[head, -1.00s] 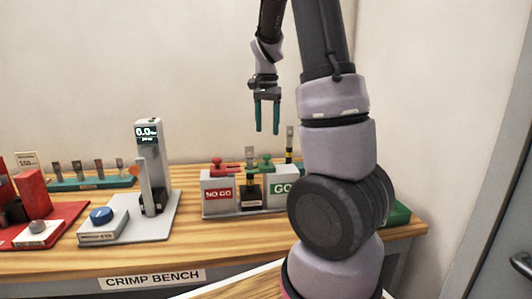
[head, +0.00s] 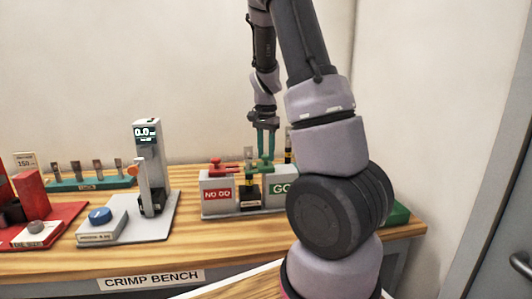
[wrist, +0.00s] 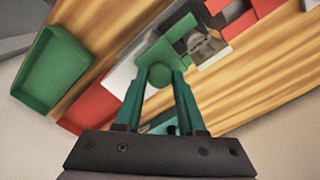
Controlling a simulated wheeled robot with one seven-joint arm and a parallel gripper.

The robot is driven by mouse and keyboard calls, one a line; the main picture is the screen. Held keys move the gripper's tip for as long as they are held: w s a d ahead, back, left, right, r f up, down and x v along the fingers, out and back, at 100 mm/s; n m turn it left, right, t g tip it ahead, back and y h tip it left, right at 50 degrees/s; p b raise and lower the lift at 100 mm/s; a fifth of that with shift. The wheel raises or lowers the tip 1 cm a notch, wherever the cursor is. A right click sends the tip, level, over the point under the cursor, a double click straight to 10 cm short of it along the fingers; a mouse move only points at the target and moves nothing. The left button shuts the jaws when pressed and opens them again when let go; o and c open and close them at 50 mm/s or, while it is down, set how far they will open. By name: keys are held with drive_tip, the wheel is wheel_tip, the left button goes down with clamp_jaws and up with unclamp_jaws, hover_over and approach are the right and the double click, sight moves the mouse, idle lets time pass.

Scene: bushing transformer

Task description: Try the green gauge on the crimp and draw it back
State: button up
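The green gauge (head: 266,163) sits on the white GO block (head: 283,187) on the bench. In the wrist view its round green knob (wrist: 160,75) lies between my fingertips, with green parts leading up and right. My gripper (head: 265,152) points down over the gauge. Its teal fingers (wrist: 160,82) are apart, one on each side of the knob; a gap seems to show, and contact is unclear. The crimp (head: 250,154) appears as a grey upright piece in the dark holder (head: 251,191) between the GO and NO GO blocks. Its lower part is hidden.
The red gauge (head: 221,164) sits on the NO GO block (head: 217,194), left of the holder. A grey display stand (head: 148,150) and a teal rack (head: 92,184) of several pieces stand further left. A green tray (wrist: 52,70) lies near the bench edge.

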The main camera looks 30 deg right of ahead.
clamp_jaws()
idle(1.1)
